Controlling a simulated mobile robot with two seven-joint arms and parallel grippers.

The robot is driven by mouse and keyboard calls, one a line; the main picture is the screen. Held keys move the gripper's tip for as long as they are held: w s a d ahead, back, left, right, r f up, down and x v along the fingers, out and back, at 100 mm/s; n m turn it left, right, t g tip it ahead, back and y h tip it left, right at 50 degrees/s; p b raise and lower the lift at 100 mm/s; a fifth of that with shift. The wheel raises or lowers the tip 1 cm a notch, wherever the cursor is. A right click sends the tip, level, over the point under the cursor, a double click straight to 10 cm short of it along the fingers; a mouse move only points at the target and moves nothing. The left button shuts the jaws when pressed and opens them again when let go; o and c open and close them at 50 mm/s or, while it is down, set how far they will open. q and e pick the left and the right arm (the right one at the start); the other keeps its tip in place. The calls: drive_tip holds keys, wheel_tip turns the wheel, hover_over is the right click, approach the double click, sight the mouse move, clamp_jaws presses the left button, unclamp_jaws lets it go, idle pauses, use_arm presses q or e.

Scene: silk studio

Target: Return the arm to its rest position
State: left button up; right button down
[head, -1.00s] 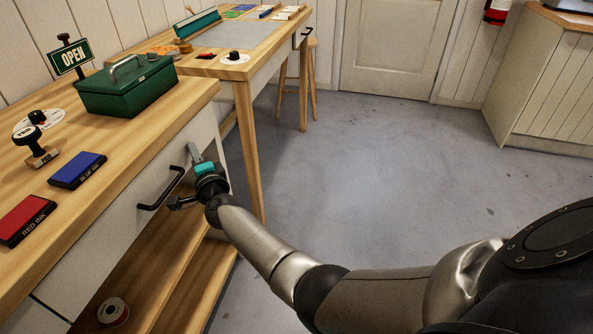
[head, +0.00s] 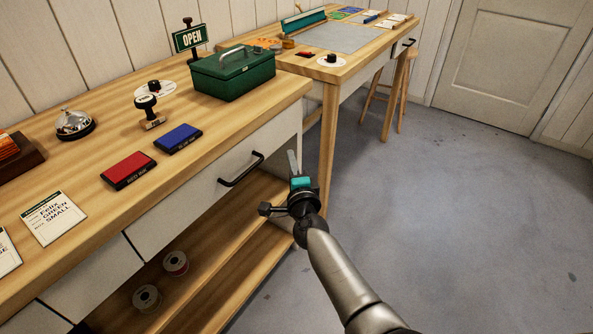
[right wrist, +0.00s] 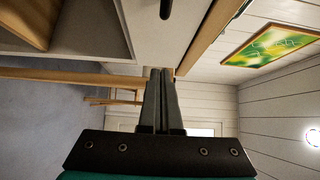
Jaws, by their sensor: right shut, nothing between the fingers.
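My right gripper (head: 292,163) is in front of the wooden counter (head: 75,190), close to the black handle (head: 241,169) of a white drawer front. It looks empty and apart from the handle. In the right wrist view its two fingers (right wrist: 161,75) lie together, shut with nothing between them. My right arm reaches in from the bottom of the head view. My left gripper does not show in either view.
On the counter are a green box (head: 234,72), an OPEN sign (head: 190,38), red (head: 128,170) and blue (head: 178,138) ink pads, a stamp (head: 149,112) and a bell (head: 74,123). Spools (head: 175,263) lie on the shelf below. Grey floor (head: 450,220) is free at right.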

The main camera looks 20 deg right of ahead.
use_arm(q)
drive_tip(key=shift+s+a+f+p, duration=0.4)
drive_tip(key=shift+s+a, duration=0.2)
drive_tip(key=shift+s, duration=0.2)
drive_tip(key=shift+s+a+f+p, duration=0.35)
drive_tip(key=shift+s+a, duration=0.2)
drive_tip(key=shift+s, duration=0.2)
use_arm(e)
drive_tip(key=shift+s+a, duration=0.15)
drive_tip(key=shift+s, duration=2.45)
